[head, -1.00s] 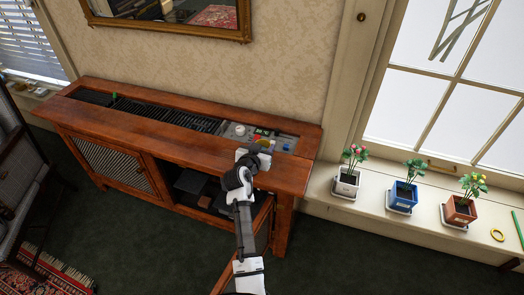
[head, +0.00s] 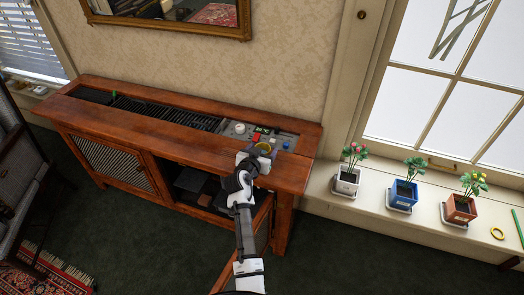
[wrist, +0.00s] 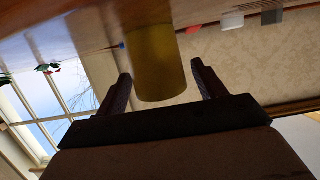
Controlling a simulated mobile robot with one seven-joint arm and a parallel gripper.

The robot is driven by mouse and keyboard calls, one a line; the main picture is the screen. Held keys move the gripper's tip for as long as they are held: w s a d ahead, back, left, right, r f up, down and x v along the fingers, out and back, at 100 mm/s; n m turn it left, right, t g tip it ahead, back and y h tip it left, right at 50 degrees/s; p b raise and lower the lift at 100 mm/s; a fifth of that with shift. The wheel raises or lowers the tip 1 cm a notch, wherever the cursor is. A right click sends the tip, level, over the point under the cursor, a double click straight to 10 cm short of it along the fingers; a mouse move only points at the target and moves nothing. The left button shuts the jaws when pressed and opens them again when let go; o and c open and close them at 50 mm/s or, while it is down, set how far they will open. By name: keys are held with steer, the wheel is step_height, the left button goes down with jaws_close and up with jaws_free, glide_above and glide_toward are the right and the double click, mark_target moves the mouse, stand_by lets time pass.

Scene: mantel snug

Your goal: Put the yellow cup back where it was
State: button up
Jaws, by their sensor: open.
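The yellow cup (head: 264,147) is at the right end of the wooden cabinet, by the front edge of the grey panel set in its top. It also shows in the wrist view (wrist: 158,65), where the picture is upside down and the cup meets the brown wood at the top. My gripper (wrist: 161,74) is open, with one finger on each side of the cup and a visible gap on both sides. In the head view my gripper (head: 254,156) is just in front of the cup and hides its lower part.
Potted plants (head: 403,192) stand on the windowsill at right.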

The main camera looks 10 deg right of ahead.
steer(key=shift+r, duration=0.2)
steer(key=shift+s+a, duration=0.2)
steer(key=shift+s, duration=0.05)
steer(key=b+v, duration=0.2)
steer(key=v, duration=0.9)
steer(key=shift+r, duration=0.2)
steer(key=shift+a, duration=0.1)
